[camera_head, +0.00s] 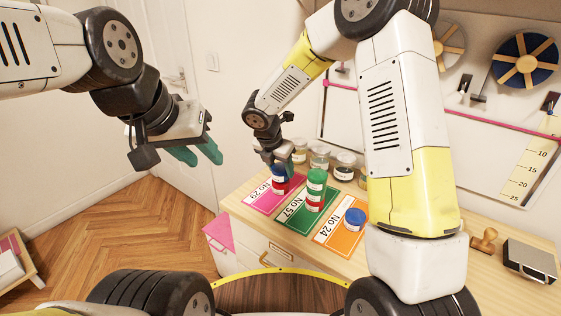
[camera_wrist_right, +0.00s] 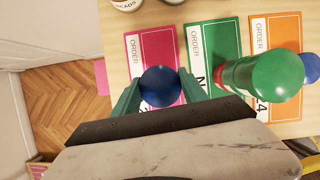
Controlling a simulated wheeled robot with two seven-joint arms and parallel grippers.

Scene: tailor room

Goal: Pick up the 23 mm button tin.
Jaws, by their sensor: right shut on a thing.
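A blue-lidded tin (camera_head: 279,171) sits above a red tin (camera_head: 281,187) on the pink order card. In the right wrist view the blue lid (camera_wrist_right: 161,86) is between the green fingers of my right gripper (camera_wrist_right: 160,92), which is shut on that blue tin. I cannot tell whether the blue tin touches the red one below. A stack with a green lid (camera_head: 316,178) and red below stands on the green card. A single blue tin (camera_head: 354,219) sits on the orange card. Size labels are not readable. My left gripper (camera_head: 195,155) is open and empty, away from the table.
The pink (camera_head: 257,203), green (camera_head: 290,219) and orange (camera_head: 333,237) cards lie side by side on the wooden table. Several jars (camera_head: 320,158) stand behind them. A wooden stamp (camera_head: 485,240) and a dark box (camera_head: 530,260) are at right. The green-lidded stack stands close beside my right gripper.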

